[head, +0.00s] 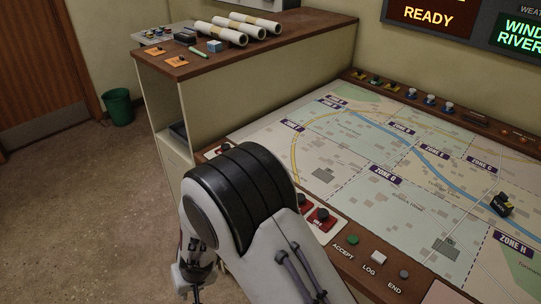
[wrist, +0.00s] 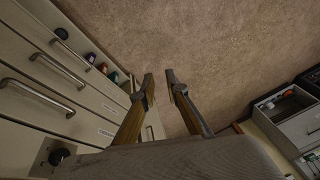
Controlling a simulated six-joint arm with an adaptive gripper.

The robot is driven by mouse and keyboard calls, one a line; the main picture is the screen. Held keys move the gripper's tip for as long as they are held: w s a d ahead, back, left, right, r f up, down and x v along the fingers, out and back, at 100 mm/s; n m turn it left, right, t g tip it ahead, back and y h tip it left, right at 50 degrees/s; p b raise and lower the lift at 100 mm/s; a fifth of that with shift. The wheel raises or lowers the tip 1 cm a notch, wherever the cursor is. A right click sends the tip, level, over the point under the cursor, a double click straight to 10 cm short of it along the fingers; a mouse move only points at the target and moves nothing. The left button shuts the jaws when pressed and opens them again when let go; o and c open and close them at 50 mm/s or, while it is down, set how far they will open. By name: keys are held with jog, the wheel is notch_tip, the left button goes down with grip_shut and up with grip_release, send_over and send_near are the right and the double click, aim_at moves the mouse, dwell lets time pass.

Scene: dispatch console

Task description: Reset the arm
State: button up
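My gripper (wrist: 160,76) points down toward the brown floor (wrist: 215,40) in the wrist view. Its two fingers lean inward, but a gap shows between the tips, and nothing is between them. In the head view my arm fills the lower middle, in front of the console's near edge. Part of my wrist and gripper shows low at the left of the arm, beside the console; the fingertips are not clear there.
Drawers with metal handles (wrist: 52,71) stand left in the wrist view; an open grey box (wrist: 285,110) lies right. The map console (head: 330,130) carries a small dark piece (head: 501,205). Rolled papers (head: 222,32) lie on the side cabinet. A green bin (head: 118,107) stands on open floor.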

jog(key=s+d+r+m+t+h, duration=0.1)
jog(key=s+d+r, duration=0.4)
jog(key=d+r, duration=0.6)
jog(key=s+d+r+m+t+h, duration=0.1)
jog(key=s+d+r, duration=0.4)
jog(key=d+r, duration=0.7)
jog(key=s+d+r+m+t+h, duration=0.1)
jog(key=s+d+r, duration=0.5)
jog(key=d+r, duration=0.6)
jog(key=d+m+t, duration=0.1)
jog(key=d+m, duration=0.1)
jog(key=d, duration=0.2)
jog(key=shift+f, duration=0.1)
